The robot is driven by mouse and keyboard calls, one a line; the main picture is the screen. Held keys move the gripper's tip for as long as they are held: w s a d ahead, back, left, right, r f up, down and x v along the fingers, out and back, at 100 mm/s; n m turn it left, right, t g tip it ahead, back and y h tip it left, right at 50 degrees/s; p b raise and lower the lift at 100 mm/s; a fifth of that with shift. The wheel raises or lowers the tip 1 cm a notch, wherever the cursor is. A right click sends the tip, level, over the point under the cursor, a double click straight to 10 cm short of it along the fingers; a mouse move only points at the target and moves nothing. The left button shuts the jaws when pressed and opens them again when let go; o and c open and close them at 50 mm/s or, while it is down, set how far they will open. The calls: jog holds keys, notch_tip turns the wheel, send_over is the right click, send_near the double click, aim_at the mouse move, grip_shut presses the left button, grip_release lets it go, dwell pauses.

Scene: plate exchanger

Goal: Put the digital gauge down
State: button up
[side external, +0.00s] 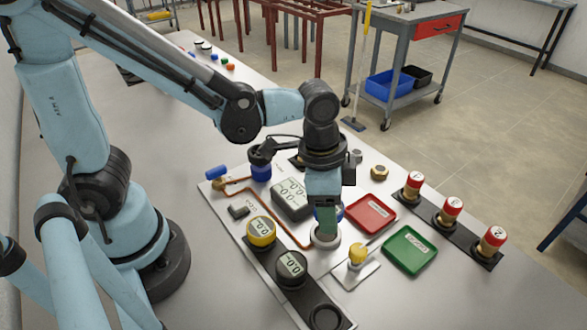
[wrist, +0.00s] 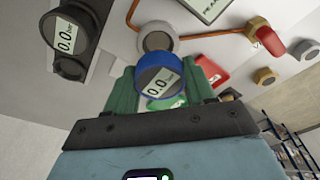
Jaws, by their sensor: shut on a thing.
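The digital gauge (wrist: 160,82) has a blue rim and a pale display reading 0.0. It sits between the green fingers of my gripper (wrist: 162,92) in the wrist view, face toward the camera. In the side view my gripper (side external: 325,222) points down over the plate, beside a round metal fitting (side external: 325,238), and mostly hides the gauge. The fitting also shows just beyond the gauge in the wrist view (wrist: 157,38). I cannot tell whether the gauge touches anything below. A black strip (side external: 319,302) holds a yellow gauge (side external: 261,231) and a black gauge (side external: 291,267), with a round seat at its near end.
A red tray (side external: 371,214) and a green tray (side external: 410,251) lie right of my gripper. A yellow-knobbed valve (side external: 357,255) stands close by. Several red-topped cylinders (side external: 452,211) stand on a black strip farther right. A grey display box (side external: 290,198) and copper pipe lie to the left.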

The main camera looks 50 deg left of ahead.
jog(key=shift+f, duration=1.6)
jog(key=shift+f, duration=0.3)
jog(key=o, duration=1.2)
jog(key=r, duration=0.4)
jog(key=s+a+r, duration=0.1)
jog(key=r, duration=0.7)
jog(key=shift+s+a+r, duration=0.15)
jog(key=shift+a, duration=0.05)
jog(key=a+n+t+y, duration=0.1)
jog(key=a+n+t, duration=0.5)
jog(key=a+n, duration=0.3)
jog(key=a, duration=0.3)
jog(key=shift+w+a+f, duration=0.35)
jog(key=shift+w+f, duration=0.05)
